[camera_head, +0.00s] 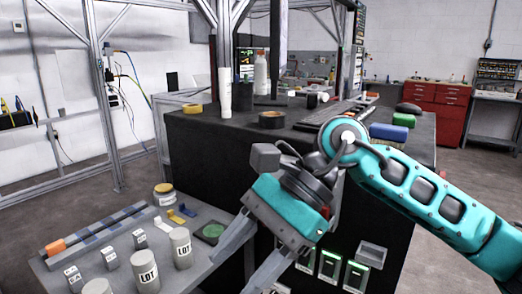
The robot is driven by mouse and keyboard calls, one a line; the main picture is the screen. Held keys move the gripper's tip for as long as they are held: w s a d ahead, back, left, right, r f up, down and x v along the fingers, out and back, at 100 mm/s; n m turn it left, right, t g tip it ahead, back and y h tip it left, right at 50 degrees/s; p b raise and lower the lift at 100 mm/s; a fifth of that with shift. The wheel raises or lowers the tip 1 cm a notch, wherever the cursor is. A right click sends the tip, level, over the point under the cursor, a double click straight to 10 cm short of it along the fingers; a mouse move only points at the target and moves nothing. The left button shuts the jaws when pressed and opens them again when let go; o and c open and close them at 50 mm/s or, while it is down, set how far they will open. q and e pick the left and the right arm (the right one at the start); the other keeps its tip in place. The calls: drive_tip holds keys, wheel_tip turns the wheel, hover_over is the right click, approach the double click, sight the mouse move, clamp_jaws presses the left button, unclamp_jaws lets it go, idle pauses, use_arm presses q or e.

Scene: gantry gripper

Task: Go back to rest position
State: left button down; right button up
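My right arm comes in from the right. Its teal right gripper (234,272) hangs tilted down-left, above and in front of the low grey table (195,275). Its two grey fingers are spread apart, with nothing visible between them. The fingertips are near the table's right side, beside the white LOT containers (181,248); whether they touch the table I cannot tell. My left arm and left gripper are out of view.
A tall black bench (215,150) stands behind my gripper. Green-lit modules (329,266) sit at its front.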

drive_tip(key=a+r+m+y, duration=0.4)
drive_tip(key=m+y, duration=1)
drive_tip(key=w+d+f+m+t+h, duration=0.3)
drive_tip(key=w+d+f+m+t, duration=0.15)
drive_tip(key=m+t, duration=0.75)
drive_tip(key=w+d+f+m+t+h, duration=0.45)
drive_tip(key=m+t, duration=0.45)
drive_tip(key=m, duration=0.6)
drive_tip(key=s+d+f+m+h+p, duration=0.1)
drive_tip(key=s+d+f+m+h, duration=0.1)
drive_tip(key=d+f+m+h, duration=0.5)
drive_tip(key=s+d+f+m+h, duration=0.1)
drive_tip(key=d+f+m+h, duration=0.1)
drive_tip(key=f+m, duration=0.6)
drive_tip(key=s+d+f+m+g+h, duration=0.2)
drive_tip(key=s+d+f+g, duration=0.1)
drive_tip(key=s+f, duration=0.3)
drive_tip(key=s+d+f+m+g+h, duration=0.1)
drive_tip(key=s+d+f+m+g, duration=0.1)
drive_tip(key=s+f, duration=0.4)
wheel_tip(320, 180, down, 4)
drive_tip(key=shift+d+m+g+h, duration=0.35)
drive_tip(key=shift+d+m+g, duration=0.05)
drive_tip(key=shift+d, duration=0.1)
drive_tip(key=shift+w, duration=0.1)
